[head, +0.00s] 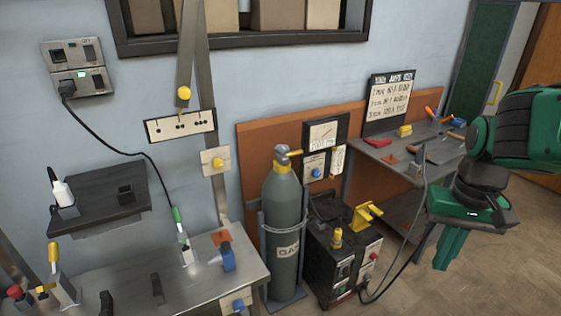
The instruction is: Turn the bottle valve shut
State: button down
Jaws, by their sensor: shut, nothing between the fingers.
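The gas bottle (285,222) is a tall grey-green cylinder with a pale label, standing upright in a metal stand near the middle of the head view. Whether the valve is open or shut I cannot tell. My gripper (447,262) is at the right, pointing down, well apart from the bottle and in front of the right-hand bench. Its green fingers are together with nothing between them.
A black welding machine (343,255) with yellow parts stands right of the bottle. A grey workbench (200,285) is at left, and a bench with tools (390,152) at right. A gauge panel (323,135) hangs behind the valve. Open floor (505,265) lies at right.

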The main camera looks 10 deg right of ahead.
aim_at(280, 148)
jog(key=u, duration=0.85)
jog(key=i, duration=0.45)
jog(key=z, duration=0.4)
